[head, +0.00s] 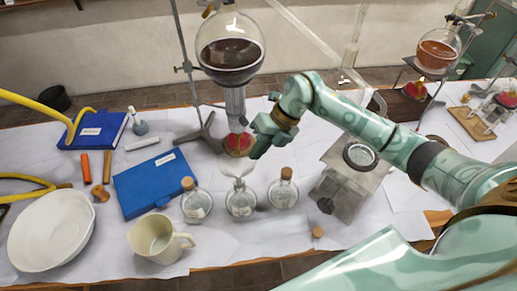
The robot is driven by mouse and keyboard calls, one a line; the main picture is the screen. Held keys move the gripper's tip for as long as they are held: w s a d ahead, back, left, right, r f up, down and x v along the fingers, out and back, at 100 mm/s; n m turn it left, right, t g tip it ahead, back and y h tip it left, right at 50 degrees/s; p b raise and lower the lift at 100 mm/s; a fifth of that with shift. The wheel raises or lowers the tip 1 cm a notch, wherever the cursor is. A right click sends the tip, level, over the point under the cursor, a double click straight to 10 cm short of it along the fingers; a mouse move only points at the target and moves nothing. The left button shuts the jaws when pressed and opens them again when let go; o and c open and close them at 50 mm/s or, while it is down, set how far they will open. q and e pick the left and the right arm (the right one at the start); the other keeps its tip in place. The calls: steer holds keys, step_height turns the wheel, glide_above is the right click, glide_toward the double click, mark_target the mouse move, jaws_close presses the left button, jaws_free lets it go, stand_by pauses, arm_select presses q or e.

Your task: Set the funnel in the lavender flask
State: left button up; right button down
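Three small round flasks stand in a row at the table's middle front. The left flask (196,205) and the right flask (283,194) have corks. The middle flask (241,202) has a pale, clear funnel (239,172) at its mouth, upright and apparently seated in the neck. The liquids look greyish, so I cannot tell by colour which flask is lavender. My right gripper (259,141) is above and slightly right of the funnel, apparently apart from it. Its fingers are seen from behind, and their gap is hidden. My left gripper is not in view.
A large round flask (230,50) on a stand rises behind the gripper, with a red burner (238,144) below. A metal box (346,182) stands right of the flasks. A blue book (153,184), beige mug (159,238) and white bowl (50,231) lie left.

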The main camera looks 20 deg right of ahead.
steer(key=shift+f+b, duration=0.75)
steer(key=shift+f, duration=0.55)
stand_by(1.4)
steer(key=shift+f+b, duration=0.35)
steer(key=shift+f, duration=0.65)
stand_by(1.8)
steer(key=c, duration=1.6)
jaws_free()
steer(key=shift+o, duration=0.2)
steer(key=shift+r, duration=0.15)
step_height(320, 180, up, 7)
steer(key=p, duration=0.5)
steer(key=shift+p, duration=0.4)
